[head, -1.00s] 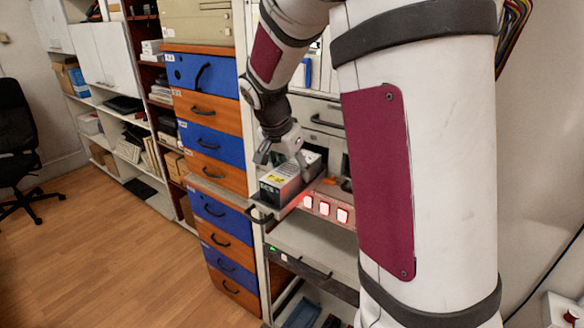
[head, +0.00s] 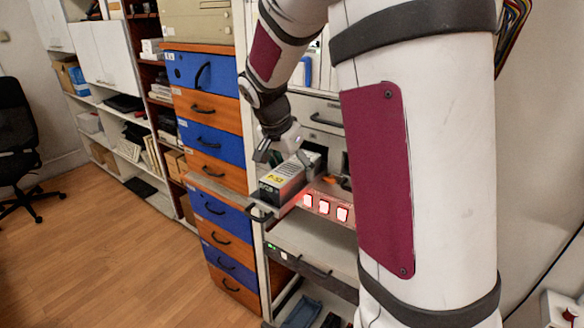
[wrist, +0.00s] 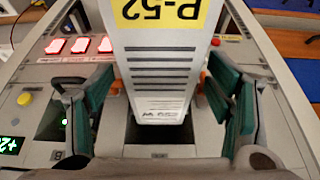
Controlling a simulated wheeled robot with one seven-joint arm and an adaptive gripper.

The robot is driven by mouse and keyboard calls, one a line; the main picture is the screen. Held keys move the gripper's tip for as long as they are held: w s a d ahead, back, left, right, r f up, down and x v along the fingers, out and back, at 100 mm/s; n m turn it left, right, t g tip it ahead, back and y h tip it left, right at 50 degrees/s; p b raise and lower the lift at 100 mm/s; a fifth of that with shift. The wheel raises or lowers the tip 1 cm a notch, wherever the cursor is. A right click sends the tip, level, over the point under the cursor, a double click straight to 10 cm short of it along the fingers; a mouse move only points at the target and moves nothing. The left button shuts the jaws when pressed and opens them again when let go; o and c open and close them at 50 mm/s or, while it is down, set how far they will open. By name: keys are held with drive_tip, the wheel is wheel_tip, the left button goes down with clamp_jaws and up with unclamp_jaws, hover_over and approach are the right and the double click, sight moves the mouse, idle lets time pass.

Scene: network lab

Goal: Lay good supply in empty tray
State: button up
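A grey boxy power supply with a yellow label reading P-52 (wrist: 158,65) lies along a dark recessed tray (wrist: 155,137) in the wrist view. Dark tray floor shows at its near end; how deep it sits cannot be told. In the head view the supply (head: 283,182) is on the pulled-out shelf (head: 262,207). My gripper (wrist: 160,98) is open, with teal-padded fingers on both sides of the supply and gaps visible between. It also shows in the head view (head: 286,156), just above the supply. Part of the supply and shelf is hidden by my arm.
Three red-lit squares (wrist: 80,45) sit beside the supply, with a yellow button (wrist: 24,98) and green display (wrist: 12,145) nearby. Blue and orange drawers (head: 208,145) stand left of the rack. A lower rack shelf (head: 310,240) extends below. The floor at left is open.

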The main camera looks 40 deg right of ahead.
drive_tip(key=v, duration=1.2)
drive_tip(key=shift+r, duration=0.1)
